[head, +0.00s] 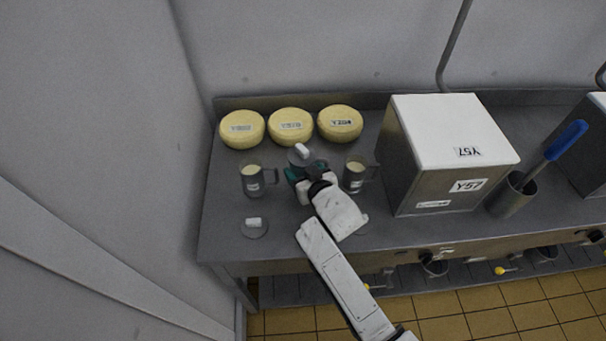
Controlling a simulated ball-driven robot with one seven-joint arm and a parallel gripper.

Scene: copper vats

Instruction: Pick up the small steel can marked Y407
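Two small steel cans with side handles and pale contents stand on the steel bench: a left can (252,188) and a right can (353,184). Each carries a small label too small to read, so I cannot tell which is Y407. Between them is a grey round lid-like piece (296,160) with a white block on top; whether a can is under it is hidden. My gripper (305,178), with teal and dark parts, is just in front of this piece, between the cans. My arm and wrist hide its fingertips, so its opening and any contact do not show.
Several yellow labelled cheese-like rounds (291,127) line the back. A flat grey disc with a white tab (254,228) lies at front left. A large white-topped steel box (455,140) marked Y57 stands right, beside a steel pot (512,197) holding a blue-handled tool (566,140).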

